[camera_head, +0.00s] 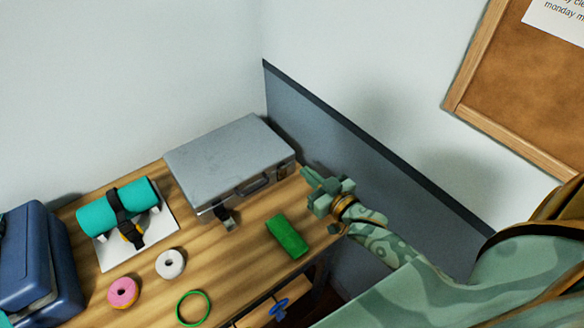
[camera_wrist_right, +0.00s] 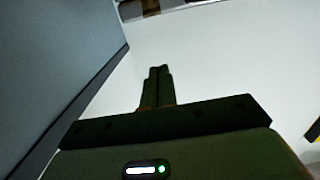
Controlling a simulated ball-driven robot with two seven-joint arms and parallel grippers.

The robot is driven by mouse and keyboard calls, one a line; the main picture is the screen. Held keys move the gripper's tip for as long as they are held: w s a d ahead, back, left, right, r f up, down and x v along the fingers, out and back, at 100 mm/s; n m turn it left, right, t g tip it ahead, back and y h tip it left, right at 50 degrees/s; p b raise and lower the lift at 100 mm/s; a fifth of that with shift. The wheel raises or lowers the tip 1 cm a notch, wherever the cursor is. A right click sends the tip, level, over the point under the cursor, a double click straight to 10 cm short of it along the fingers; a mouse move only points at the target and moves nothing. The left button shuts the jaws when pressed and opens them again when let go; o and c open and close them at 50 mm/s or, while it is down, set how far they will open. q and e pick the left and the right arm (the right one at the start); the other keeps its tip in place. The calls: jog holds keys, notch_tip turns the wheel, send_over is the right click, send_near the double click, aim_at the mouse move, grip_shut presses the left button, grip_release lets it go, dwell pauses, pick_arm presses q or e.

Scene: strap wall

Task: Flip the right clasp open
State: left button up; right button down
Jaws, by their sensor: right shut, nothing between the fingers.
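A closed grey metal case (camera_head: 225,160) lies on the wooden table, with a dark handle (camera_head: 252,185) on its front side. The left clasp (camera_head: 229,219) hangs out and down from the front, flipped open. The right clasp (camera_head: 281,172) is a small dark patch near the case's right front corner; its position is too small to tell. My right gripper (camera_head: 309,175) is just right of that corner, apart from the clasp as far as I can see. Its fingers (camera_wrist_right: 158,82) are shut and empty in the right wrist view. My left gripper is out of view.
A green block (camera_head: 287,236) lies before the case. A teal roll with a black strap (camera_head: 118,207), a white ring (camera_head: 171,264), a pink ring (camera_head: 123,292) and a green hoop (camera_head: 193,307) are left. A blue box (camera_head: 38,260) stands far left. The wall (camera_head: 340,135) is close behind my gripper.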

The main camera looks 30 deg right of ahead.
dwell(0.3)
jog(key=b, duration=0.2)
send_over(284, 173)
jog(key=s, duration=0.2)
jog(key=shift+s+d+f, duration=0.1)
jog(key=shift+s+f, duration=0.1)
jog(key=shift+f, duration=0.55)
jog(key=shift+s+a+f, duration=0.1)
jog(key=shift+s+f, duration=0.1)
jog(key=shift+f, duration=0.5)
jog(key=shift+s+d+f, duration=0.1)
jog(key=shift+s+f, duration=0.1)
jog(key=shift+f, duration=0.55)
jog(key=shift+s, duration=0.1)
